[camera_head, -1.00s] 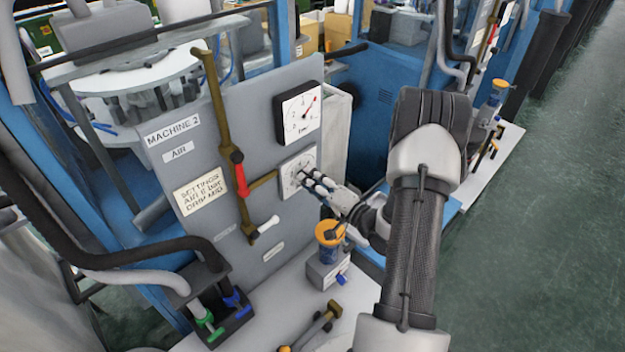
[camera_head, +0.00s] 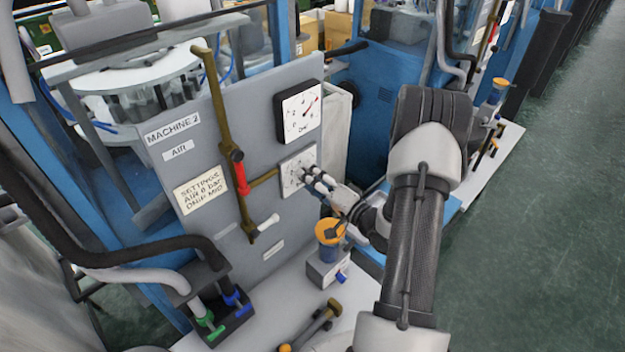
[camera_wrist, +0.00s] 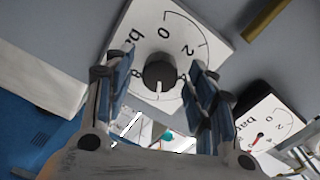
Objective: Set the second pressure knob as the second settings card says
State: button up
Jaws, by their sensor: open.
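The dark round knob (camera_wrist: 160,72) sits in the middle of its white dial plate (camera_wrist: 138,40). A pale mark on it points toward the bottom of the wrist picture. My gripper (camera_wrist: 162,62) is open, with one finger on each side of the knob and visible gaps to it. In the head view my gripper (camera_head: 308,178) is in front of the dial plate (camera_head: 287,180) and hides part of the knob. The settings card (camera_head: 202,190) on the MACHINE 2 panel reads AIR, an unclear digit that may be 6 or 8, bar, and DRIP MID.
A square gauge (camera_head: 283,125) with a red pointer is above the dial; the gauge (camera_wrist: 262,122) also shows in the wrist view. An orange-topped cup (camera_head: 329,232) stands below my gripper.

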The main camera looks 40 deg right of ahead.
jog(key=s+d, duration=0.1)
jog(key=s, duration=1.1)
jog(key=shift+d+r, duration=0.15)
jog(key=shift+d, duration=0.05)
jog(key=shift+w, duration=0.15)
